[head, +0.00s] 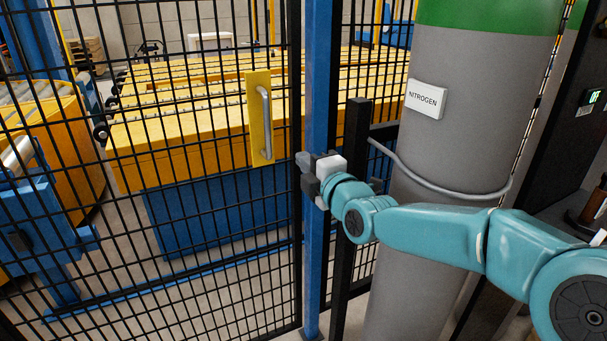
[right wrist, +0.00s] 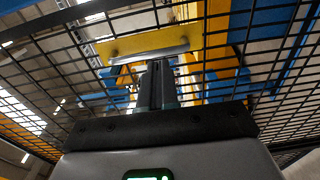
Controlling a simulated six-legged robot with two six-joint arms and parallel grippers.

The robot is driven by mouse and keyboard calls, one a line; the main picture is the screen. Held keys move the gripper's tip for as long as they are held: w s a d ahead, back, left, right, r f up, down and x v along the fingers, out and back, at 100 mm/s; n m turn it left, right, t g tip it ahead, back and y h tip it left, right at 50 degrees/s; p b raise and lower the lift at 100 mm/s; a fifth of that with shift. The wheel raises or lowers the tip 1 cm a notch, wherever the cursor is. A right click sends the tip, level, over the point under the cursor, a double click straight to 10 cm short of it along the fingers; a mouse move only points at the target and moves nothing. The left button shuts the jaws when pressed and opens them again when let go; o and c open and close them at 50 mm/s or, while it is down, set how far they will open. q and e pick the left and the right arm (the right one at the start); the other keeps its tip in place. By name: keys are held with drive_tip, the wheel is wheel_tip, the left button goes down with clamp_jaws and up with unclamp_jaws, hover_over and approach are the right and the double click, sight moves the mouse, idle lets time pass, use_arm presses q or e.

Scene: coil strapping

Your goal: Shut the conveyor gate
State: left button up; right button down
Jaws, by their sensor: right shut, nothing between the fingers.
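The conveyor gate (head: 220,262) is a black wire-mesh panel filling the left of the head view. It carries a yellow plate (head: 257,92) with a grey upright bar handle (head: 266,125). The gate's right edge appears close to a blue post (head: 318,80); I cannot tell whether it is latched. My right gripper (head: 303,160) is in front of the post, right of the handle. It is shut and empty. In the right wrist view its fingers (right wrist: 158,82) point towards the handle (right wrist: 150,56); contact cannot be told. My left gripper is not in view.
A grey cylinder labelled nitrogen (head: 445,140) stands right of the post, close behind my right arm. A black post (head: 352,190) stands between them. Behind the mesh is a yellow conveyor (head: 180,145) with a blue base.

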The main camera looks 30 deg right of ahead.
drive_tip(key=s, duration=0.3)
drive_tip(key=shift+s, duration=0.35)
drive_tip(key=shift+d, duration=0.1)
